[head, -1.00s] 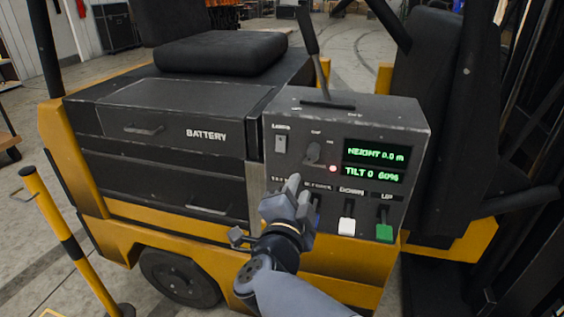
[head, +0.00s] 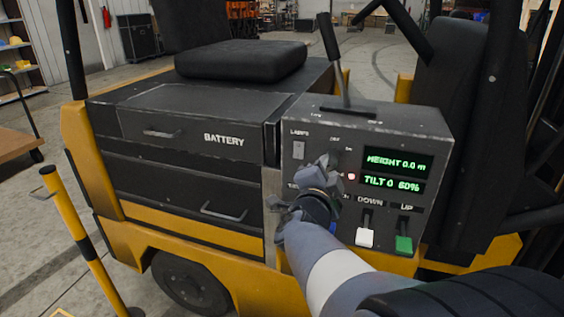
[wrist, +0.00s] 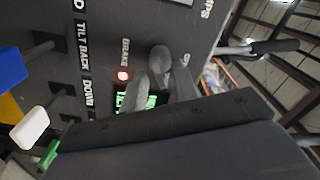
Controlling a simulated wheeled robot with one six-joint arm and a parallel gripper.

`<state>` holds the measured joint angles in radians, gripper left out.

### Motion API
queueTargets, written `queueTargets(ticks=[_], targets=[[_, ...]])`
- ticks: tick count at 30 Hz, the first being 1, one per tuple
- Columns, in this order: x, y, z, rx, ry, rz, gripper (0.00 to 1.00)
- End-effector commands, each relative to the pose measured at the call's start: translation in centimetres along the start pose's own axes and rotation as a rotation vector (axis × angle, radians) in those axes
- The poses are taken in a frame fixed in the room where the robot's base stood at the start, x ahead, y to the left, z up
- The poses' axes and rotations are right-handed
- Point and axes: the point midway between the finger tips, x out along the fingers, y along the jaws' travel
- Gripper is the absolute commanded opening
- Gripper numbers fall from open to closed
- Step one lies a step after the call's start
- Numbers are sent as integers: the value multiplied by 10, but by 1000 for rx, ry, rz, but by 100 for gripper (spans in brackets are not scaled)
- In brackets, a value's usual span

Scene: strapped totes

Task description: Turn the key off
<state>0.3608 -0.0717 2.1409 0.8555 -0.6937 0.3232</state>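The key switch (wrist: 160,58) is a grey rounded knob on the dark control panel, beside a lit red lamp. In the head view my gripper (head: 322,172) is in front of it and hides most of it. In the wrist view my gripper (wrist: 161,92) has its two grey fingers apart, with part of the green display showing between them. The knob lies at the fingertips; whether they touch it I cannot tell. The display (head: 396,172) is lit and reads HEIGHT 0.0 m and TILT 0 60%.
A lamps switch (head: 298,151) sits left of the key. White (head: 365,237) and green (head: 404,244) levers stand below the display; a blue lever (wrist: 10,68) is close by. A tall lever (head: 331,60) rises from the panel top. A yellow post (head: 80,235) stands at left.

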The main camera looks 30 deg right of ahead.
Motion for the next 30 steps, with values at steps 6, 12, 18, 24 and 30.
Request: queueTargets(ticks=[6, 12, 18, 24, 30], targets=[[6, 0, 0, -1, -1, 1, 29], [6, 0, 0, -1, -1, 1, 27], [6, 0, 0, -1, -1, 0, 10], [6, 0, 0, -1, -1, 0, 0], [6, 0, 0, -2, -1, 0, 0]])
